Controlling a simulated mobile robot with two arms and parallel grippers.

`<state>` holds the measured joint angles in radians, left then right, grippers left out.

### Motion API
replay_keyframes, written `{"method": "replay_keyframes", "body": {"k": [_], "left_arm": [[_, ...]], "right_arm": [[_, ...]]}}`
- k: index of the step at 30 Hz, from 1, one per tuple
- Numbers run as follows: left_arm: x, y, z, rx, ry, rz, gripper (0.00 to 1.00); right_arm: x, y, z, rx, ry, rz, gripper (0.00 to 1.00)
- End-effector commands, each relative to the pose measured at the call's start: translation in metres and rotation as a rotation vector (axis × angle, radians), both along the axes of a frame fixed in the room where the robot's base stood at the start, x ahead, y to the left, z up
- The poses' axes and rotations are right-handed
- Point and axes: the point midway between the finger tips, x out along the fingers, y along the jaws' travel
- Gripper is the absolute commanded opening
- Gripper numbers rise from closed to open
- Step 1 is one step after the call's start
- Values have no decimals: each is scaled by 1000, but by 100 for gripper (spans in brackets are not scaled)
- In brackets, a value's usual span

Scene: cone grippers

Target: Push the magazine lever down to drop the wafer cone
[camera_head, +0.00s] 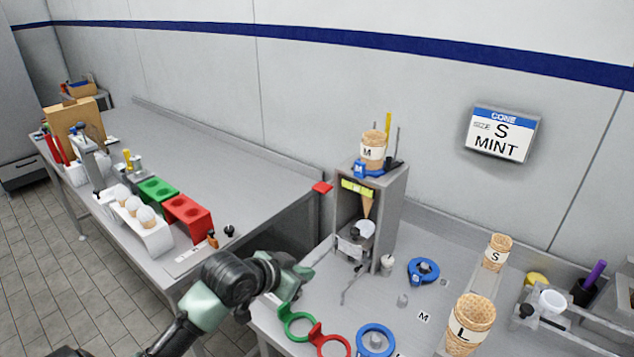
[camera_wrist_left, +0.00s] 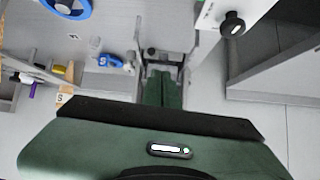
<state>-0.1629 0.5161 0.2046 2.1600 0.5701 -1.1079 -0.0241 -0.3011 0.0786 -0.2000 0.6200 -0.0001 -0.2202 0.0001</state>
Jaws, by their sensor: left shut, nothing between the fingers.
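The grey dispenser (camera_head: 397,205) stands at the back of the right table. A stack of cones labelled M (camera_head: 373,150) sits on its top in a blue holder (camera_head: 367,170). A wafer cone (camera_head: 367,204) shows point down inside the frame, below a yellow-green label. My left gripper (camera_head: 306,273) is shut and empty, in front of and below the red tab, apart from it. Its fingers also show in the left wrist view (camera_wrist_left: 162,88). My right gripper is not in view.
Cone stacks S (camera_head: 496,253) and L (camera_head: 469,325) stand at the right. A blue ring (camera_head: 423,271), green ring (camera_head: 298,323) and red ring (camera_head: 331,344) are on or by the right table. A sign (camera_head: 501,134) on the wall reads S MINT.

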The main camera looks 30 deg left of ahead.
Motion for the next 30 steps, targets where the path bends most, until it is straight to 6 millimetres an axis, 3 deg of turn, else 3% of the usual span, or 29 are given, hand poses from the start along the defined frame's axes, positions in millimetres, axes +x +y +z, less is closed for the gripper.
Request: {"method": "replay_keyframes", "body": {"k": [1, 3, 6, 9, 12, 25, 30], "left_arm": [[20, 20, 30, -4, -72, 12, 0], [41, 41, 70, -25, -166, 24, 0], [60, 66, 121, -53, -280, 38, 0], [69, 82, 157, -72, -357, 48, 0], [73, 91, 177, -85, -400, 54, 0], [75, 94, 185, -92, -416, 55, 0], [90, 93, 183, -96, -416, 57, 0]], "right_arm": [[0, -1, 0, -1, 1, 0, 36], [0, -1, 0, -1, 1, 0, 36], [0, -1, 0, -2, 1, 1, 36], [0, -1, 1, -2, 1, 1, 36], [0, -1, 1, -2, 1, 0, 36], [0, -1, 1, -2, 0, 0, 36], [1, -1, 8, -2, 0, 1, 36]]}}
